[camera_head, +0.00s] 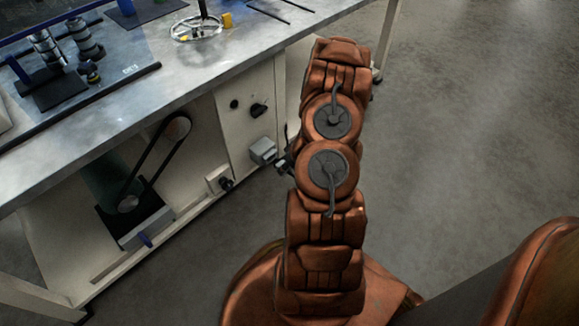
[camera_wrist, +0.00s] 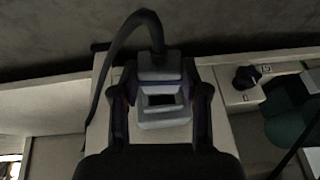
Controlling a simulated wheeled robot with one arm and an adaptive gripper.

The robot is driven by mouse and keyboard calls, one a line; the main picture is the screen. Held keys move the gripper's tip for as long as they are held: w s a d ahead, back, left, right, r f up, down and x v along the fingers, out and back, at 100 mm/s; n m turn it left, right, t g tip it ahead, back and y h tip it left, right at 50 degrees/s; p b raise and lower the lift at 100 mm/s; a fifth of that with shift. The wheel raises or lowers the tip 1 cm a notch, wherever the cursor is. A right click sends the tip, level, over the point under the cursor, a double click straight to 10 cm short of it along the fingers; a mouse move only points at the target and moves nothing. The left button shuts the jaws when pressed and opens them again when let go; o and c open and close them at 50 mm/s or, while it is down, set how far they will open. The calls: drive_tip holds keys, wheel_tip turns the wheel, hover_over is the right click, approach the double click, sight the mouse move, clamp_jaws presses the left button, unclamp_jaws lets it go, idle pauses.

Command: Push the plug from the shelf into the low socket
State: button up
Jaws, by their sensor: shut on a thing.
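The grey plug (camera_wrist: 163,113) is between the two dark fingers of my gripper (camera_wrist: 160,105) in the wrist view, with a black cable (camera_wrist: 133,33) curving off its top to the left. My gripper is shut on it. In the head view the plug (camera_head: 263,150) shows as a grey block left of my arm, in front of the cream cabinet panel. I cannot tell whether it touches anything there. A small cream box with a black round part (camera_head: 219,181), possibly the low socket, sits low on the bench frame. It also shows at right in the wrist view (camera_wrist: 240,88).
The metal bench top (camera_head: 190,75) carries rollers, a handwheel (camera_head: 198,27) and rods. A black knob (camera_head: 259,109) sticks out of the cabinet panel. A belt drive (camera_head: 160,160) is under the bench. The floor (camera_head: 455,120) at right is clear.

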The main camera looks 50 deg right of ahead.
sight(280, 162)
drive_tip(key=shift+w+p, duration=0.6)
drive_tip(key=shift+p, duration=0.3)
drive_tip(key=shift+w, duration=0.15)
drive_tip(key=shift+w+d+r+p, duration=0.1)
drive_tip(key=shift+w+p, duration=0.85)
drive_tip(key=shift+p, duration=3.05)
idle(2.3)
drive_tip(key=o, duration=1.3)
